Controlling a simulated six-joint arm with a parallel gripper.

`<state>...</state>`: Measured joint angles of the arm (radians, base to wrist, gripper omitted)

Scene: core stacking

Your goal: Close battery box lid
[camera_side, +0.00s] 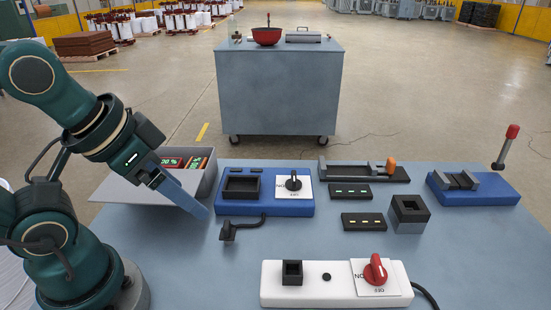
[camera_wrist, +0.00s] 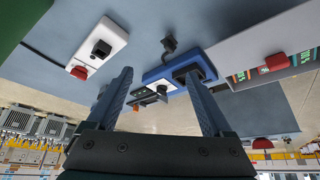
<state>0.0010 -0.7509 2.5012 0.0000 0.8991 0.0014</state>
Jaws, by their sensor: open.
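A blue box (camera_side: 265,208) with a black square open-topped socket (camera_side: 241,187) and a black toggle on a white plate (camera_side: 294,184) sits left of the table's middle. It also shows between my fingers in the wrist view (camera_wrist: 156,75). A small black hooked piece (camera_side: 240,228) lies just in front of it and shows in the wrist view (camera_wrist: 169,43). No part is clearly recognizable as a battery box lid. My gripper (camera_side: 200,205) is above the table, left of the blue box, near the grey bin. In the wrist view its fingers (camera_wrist: 159,73) are apart and nothing is between them.
A grey bin (camera_side: 200,187) holds items with red and green faces. A white box (camera_side: 330,270) with a red knob is in front. Black slabs (camera_side: 364,222), a black-topped block (camera_side: 409,213), a rail (camera_side: 350,172) and a blue lever fixture (camera_side: 472,190) stand right.

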